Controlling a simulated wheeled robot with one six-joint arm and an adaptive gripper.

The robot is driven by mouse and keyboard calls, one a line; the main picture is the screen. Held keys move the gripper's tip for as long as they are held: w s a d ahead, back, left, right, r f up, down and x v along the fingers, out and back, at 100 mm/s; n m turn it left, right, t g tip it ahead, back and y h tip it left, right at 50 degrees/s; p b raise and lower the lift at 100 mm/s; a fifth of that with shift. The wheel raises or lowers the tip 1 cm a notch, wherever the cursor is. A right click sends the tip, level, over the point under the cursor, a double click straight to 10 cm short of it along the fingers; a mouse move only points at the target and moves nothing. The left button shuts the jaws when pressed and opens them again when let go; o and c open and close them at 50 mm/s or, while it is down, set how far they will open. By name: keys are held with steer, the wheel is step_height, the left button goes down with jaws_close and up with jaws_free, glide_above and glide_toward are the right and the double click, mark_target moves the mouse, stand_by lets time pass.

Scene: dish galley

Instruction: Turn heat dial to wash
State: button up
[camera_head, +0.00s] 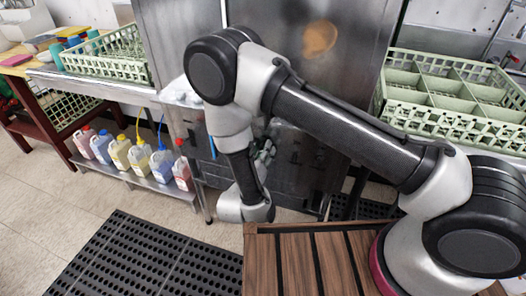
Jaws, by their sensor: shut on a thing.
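My gripper (266,150) is at the front of the steel dish machine (310,50), mostly hidden behind my own forearm and wrist. It is shut on the heat dial, low on the machine's front panel. The dial itself is hidden by my gripper and arm, so its pointer and the wash mark cannot be read. Small dark controls (295,157) show on the panel just right of my gripper. A blue upright handle or strip (212,147) is left of it.
Green racks stand on the left counter (115,55) and right counter (450,90). Several coloured jugs (137,155) line a low shelf at left. A black perforated mat (150,255) lies on the tiled floor. A tan round patch (319,38) marks the machine's front.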

steer(key=m, duration=1.1)
steer(key=shift+d, duration=0.15)
steer(key=shift+m, duration=0.5)
stand_by(0.3)
steer(key=o, duration=1)
